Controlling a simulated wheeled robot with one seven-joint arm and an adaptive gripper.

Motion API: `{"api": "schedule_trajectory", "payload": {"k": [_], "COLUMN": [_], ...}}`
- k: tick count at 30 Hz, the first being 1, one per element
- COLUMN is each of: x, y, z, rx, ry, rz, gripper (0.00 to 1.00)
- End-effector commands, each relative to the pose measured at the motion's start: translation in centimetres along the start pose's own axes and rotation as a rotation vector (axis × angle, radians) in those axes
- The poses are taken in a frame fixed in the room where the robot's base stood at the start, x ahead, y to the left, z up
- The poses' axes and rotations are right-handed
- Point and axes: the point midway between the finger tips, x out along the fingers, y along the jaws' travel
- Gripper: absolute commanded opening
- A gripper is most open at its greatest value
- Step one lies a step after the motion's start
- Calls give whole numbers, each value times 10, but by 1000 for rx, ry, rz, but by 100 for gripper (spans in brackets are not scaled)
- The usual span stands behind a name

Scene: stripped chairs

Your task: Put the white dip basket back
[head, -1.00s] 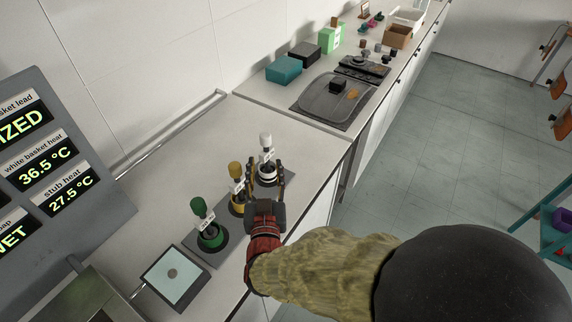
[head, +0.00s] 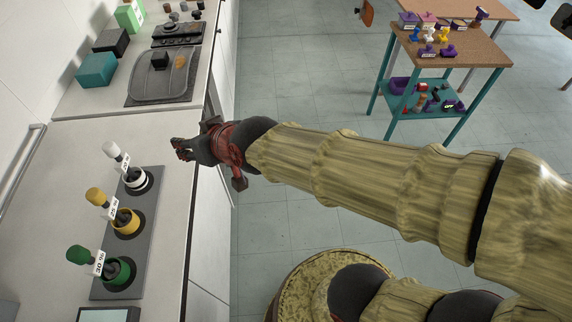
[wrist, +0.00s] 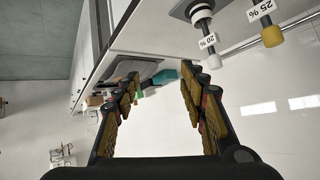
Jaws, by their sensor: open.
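The white dip basket (head: 138,182) sits at the far end of the grey rack (head: 128,284), its white-knobbed handle leaning up to the left with a tag. The yellow basket (head: 125,226) and green basket (head: 118,274) stand in the same rack. My gripper (head: 178,150) is to the right of the white basket, apart from it, near the counter's front edge. In the wrist view my gripper (wrist: 160,82) is open with nothing between its fingers.
Farther along the counter are a grey tray (head: 165,87) with dark and brown pieces, a teal box (head: 97,70) and a black box (head: 110,42). A pale-topped square device (head: 108,314) is at the near end. A teal-legged cart (head: 450,52) stands across the open floor.

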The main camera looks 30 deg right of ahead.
Motion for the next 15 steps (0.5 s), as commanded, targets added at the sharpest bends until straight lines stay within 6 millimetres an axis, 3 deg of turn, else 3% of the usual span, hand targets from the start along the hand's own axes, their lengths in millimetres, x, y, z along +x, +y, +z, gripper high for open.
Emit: {"api": "schedule_trajectory", "payload": {"k": [3, 9, 12, 15], "x": [-53, -131, -155, -167], "y": [45, 96, 108, 113], "z": [25, 80, 99, 108], "rx": [20, 71, 93, 105], "ry": [-120, -310, -368, -397], "rz": [81, 224, 270, 293], "gripper": [42, 42, 42, 42]}}
